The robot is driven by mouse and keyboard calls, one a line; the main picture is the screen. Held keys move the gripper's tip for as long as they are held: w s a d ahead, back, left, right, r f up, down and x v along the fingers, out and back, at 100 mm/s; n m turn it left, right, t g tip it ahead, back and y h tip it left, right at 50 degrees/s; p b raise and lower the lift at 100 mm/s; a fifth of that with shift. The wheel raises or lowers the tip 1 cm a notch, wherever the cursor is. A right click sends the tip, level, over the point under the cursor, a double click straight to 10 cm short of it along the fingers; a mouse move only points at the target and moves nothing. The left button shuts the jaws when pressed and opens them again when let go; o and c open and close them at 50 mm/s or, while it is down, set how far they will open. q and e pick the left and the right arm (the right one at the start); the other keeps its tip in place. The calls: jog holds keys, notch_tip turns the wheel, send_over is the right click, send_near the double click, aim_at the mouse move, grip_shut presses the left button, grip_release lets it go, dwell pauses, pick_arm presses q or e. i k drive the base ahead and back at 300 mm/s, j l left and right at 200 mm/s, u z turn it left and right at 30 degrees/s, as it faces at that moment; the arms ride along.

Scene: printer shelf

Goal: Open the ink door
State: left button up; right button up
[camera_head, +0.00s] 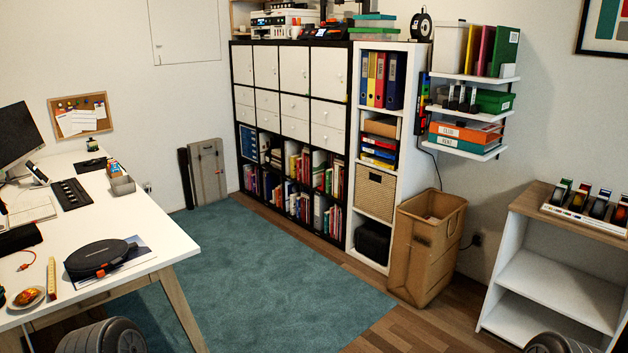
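A white and dark machine that looks like a printer (284,21) stands far off, on top of the black-framed shelf with white doors. It is small in the picture and its upper edge is close to the top of the view. I cannot make out an ink door on it or tell whether one is open or shut. Neither of my grippers shows. Only dark, ribbed rounded parts, apparently of my own arms, show at the bottom left and bottom right edges.
A white desk (150,262) fills the left side. The teal carpet (270,285) is clear up to the shelf (345,130). A brown bin (425,250) stands beside the shelf. A low white shelf unit (560,280) stands at right; wall shelves (465,145) hang above the bin.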

aim_at(280, 30)
jog(key=i+l, duration=0.1)
jog(key=i, duration=3.35)
jog(key=i+j+z, duration=0.25)
jog(key=i+j, duration=0.5)
jog(key=i+j+z, duration=0.25)
jog(key=i+j, duration=0.5)
jog(key=j, duration=0.15)
jog(key=j+u, duration=0.25)
jog(key=j, duration=0.6)
jog(key=i+j+u, duration=0.1)
jog(key=j+u, duration=0.15)
jog(key=j, duration=0.6)
jog(key=z, duration=0.7)
jog(key=i+j+z, duration=0.1)
jog(key=j+z, duration=0.3)
jog(key=i+j+z, duration=0.1)
jog(key=j+z, duration=0.6)
jog(key=z, duration=0.15)
jog(key=j+z, duration=0.1)
jog(key=j, duration=0.5)
jog(key=k+j, duration=0.15)
jog(key=j, duration=0.45)
jog(key=z, duration=0.05)
